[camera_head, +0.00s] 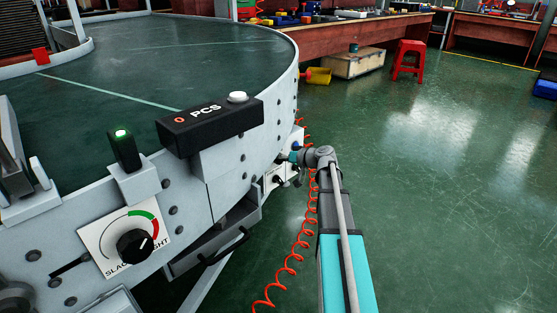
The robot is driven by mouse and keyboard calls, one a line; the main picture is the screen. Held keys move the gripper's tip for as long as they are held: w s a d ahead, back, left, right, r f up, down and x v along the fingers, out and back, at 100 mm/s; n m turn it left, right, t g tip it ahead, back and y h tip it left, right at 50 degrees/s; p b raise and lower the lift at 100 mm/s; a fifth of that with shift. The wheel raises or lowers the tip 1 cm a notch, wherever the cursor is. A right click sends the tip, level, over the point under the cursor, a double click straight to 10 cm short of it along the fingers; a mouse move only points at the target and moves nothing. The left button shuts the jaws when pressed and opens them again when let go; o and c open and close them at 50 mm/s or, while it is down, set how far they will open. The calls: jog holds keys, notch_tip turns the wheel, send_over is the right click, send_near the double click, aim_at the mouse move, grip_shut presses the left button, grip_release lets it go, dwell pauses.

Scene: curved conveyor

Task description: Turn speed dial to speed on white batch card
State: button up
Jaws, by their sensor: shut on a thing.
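My gripper (294,168) is at the outer side of the curved conveyor, in front of small white plates on its side wall. It is small and partly hidden by my wrist. It is shut on what seems to be the speed dial, which the gripper covers, so its pointer and setting cannot be read. A white plate (272,181) with a dark mark shows just left of the gripper. I cannot make out a white batch card with a readable speed.
A black knob (134,246) on a SLACK/TIGHT plate sits on the conveyor's near side. A coiled red hose (290,262) hangs by my arm. Open green floor lies right; a red stool (409,61) stands behind.

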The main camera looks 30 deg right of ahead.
jog(key=shift+s+a, duration=0.1)
jog(key=shift+s, duration=0.05)
jog(key=o, duration=1)
jog(key=shift+o, duration=0.7)
